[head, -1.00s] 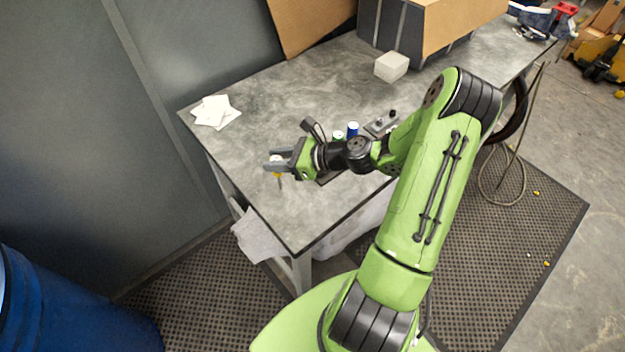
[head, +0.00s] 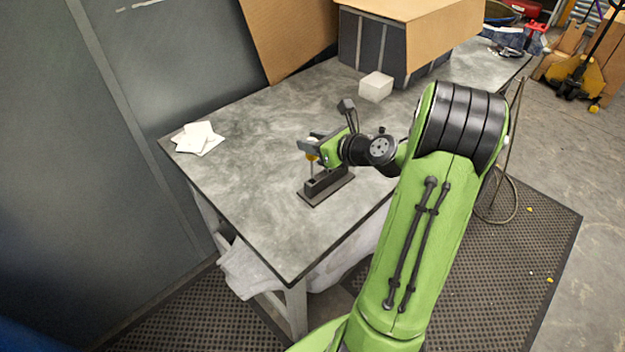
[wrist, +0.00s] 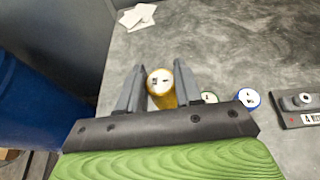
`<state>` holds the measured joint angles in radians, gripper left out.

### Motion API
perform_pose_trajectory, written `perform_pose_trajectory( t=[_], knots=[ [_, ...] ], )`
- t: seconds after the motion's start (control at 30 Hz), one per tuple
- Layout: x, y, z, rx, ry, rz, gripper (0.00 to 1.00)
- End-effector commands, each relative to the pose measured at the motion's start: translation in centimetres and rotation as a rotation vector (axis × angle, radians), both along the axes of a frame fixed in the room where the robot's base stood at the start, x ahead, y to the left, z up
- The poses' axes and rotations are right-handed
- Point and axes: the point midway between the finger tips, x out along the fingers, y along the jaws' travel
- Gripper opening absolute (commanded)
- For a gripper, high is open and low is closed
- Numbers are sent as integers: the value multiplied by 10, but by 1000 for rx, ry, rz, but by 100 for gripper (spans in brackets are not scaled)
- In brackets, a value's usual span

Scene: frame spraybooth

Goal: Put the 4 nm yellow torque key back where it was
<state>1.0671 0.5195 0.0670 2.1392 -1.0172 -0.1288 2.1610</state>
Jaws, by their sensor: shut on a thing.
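My gripper (head: 312,147) is shut on the yellow torque key (wrist: 160,90). In the wrist view, its round yellow cap with a pale top sits between the two fingers. In the head view, the yellow handle (head: 311,156) points down with a thin shank below it, at the left end of a dark rack (head: 340,186). I cannot tell whether the shank tip is in the rack or above it. A green-capped key (wrist: 209,97) and a blue-capped key (wrist: 249,98) stand to the right in the wrist view. My gripper and arm hide them in the head view.
A grey device marked 4 (wrist: 303,106) lies right of the keys. A white block (head: 376,87), a large cardboard-topped box (head: 400,40) and white papers (head: 198,138) are on the grey table (head: 250,190).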

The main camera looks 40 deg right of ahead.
Motion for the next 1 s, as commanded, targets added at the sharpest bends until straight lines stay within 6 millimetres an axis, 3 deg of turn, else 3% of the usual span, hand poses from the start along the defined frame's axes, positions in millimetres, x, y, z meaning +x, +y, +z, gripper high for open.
perform_pose_trajectory(
  t=[0.03, 0.33, 0.67, 0.7, 0.73, 1.0],
  knots=[
    [0, 0, -15, 4, 1, -1, 0],
    [0, 0, -60, 2, -1, 1, 0],
    [0, 0, -63, -1, -1, 2, 0],
    [0, 0, -63, -2, -1, 2, 38],
    [0, 0, -63, -2, -1, 2, 42],
    [0, 0, -62, -2, -1, 2, 45]
  ],
)
